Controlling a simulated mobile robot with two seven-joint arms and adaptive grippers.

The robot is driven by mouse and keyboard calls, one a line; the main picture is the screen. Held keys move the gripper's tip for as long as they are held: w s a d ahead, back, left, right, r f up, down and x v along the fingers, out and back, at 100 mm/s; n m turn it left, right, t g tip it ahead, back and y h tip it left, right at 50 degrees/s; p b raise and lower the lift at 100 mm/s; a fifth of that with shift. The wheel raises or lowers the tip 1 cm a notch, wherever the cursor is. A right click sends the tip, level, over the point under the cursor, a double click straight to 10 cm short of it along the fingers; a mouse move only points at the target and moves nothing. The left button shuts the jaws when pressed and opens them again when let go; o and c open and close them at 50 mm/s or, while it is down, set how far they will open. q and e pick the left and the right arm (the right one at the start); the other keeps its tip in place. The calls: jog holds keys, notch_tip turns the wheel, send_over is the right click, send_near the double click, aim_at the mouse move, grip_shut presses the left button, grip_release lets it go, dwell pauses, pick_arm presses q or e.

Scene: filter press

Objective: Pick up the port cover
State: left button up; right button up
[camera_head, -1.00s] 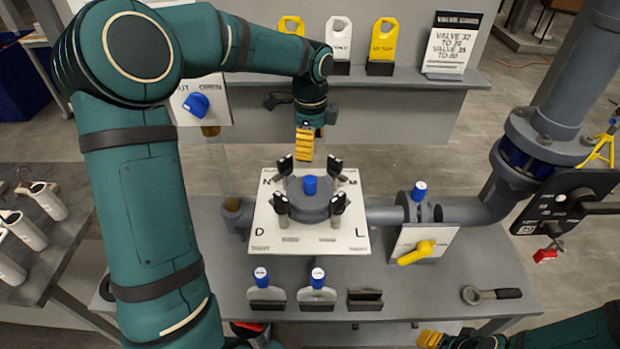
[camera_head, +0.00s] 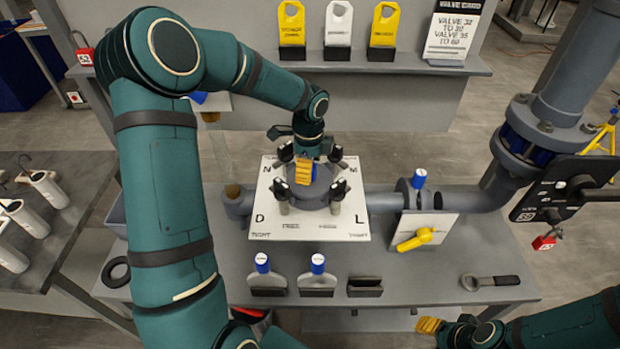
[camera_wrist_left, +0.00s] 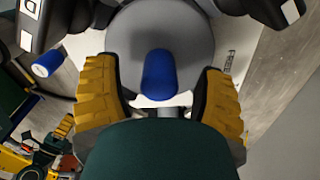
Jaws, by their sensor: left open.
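The port cover (camera_head: 314,196) is a round grey disc on the white plate (camera_head: 262,222), ringed by several black-topped clamps. Its blue knob stands up from the middle and shows in the left wrist view (camera_wrist_left: 159,72); the disc (camera_wrist_left: 135,32) lies behind it there. In the wrist view the fingers are open, one on each side of the knob with gaps. My right gripper (camera_head: 430,325) is low at the right, only partly seen.
A pipe with a blue-topped valve (camera_head: 419,180) and yellow handle (camera_head: 416,239) stands right of the plate. Two blue-topped pieces in holders (camera_head: 317,265), an empty holder (camera_head: 365,287) and a wrench (camera_head: 489,282) lie along the bench front. Valve tags (camera_head: 338,25) stand on the shelf behind.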

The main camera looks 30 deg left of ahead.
pick_arm(q)
jog(key=shift+f, duration=0.9)
grip_shut()
